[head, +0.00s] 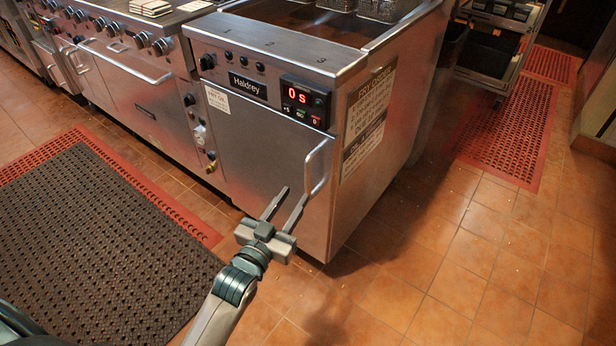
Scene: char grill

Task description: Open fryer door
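The steel fryer (275,45) stands in the middle, with a red "0 s" display on its front. Its door (258,150) is the flat front panel and looks closed. The door's vertical bar handle (318,168) is at the panel's right edge. My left gripper (294,192) is open and empty, its two fingers pointing toward the door. Its fingertips appear just left of and below the handle; I cannot tell if they touch the door. The handle is not between the fingers. My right gripper is not in view.
A steel range (130,75) with several knobs adjoins the fryer on the left. A dark mat (90,250) with red edging lies at left, and a red mat (510,130) at right. A wheeled rack (490,45) stands at back right. Tiled floor before the fryer is clear.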

